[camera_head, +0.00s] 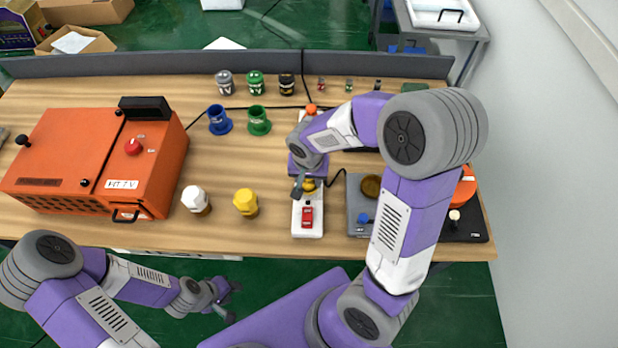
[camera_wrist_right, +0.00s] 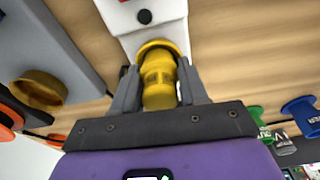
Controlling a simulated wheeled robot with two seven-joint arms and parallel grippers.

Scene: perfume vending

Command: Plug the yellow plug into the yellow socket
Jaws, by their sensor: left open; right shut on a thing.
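My right gripper (camera_head: 303,186) is over a white power strip (camera_head: 308,228) with a red switch. In the right wrist view its fingers (camera_wrist_right: 158,90) are shut on the yellow plug (camera_wrist_right: 159,82), which points at the strip (camera_wrist_right: 150,25). A wider yellow ring (camera_wrist_right: 155,46) lies at the plug's far end against the strip; I cannot tell whether it is the yellow socket or part of the plug, nor how deep the plug sits. In the head view the plug (camera_head: 308,185) is partly hidden by the gripper. My left gripper (camera_head: 226,302) is open and empty, off the table's front edge.
A yellow-capped piece (camera_head: 246,203) and a white-capped piece (camera_head: 195,199) stand left of the strip. An orange machine (camera_head: 95,160) fills the left side. Blue (camera_head: 219,121) and green (camera_head: 258,121) pieces stand behind. A grey device (camera_head: 360,215) is close on the right.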

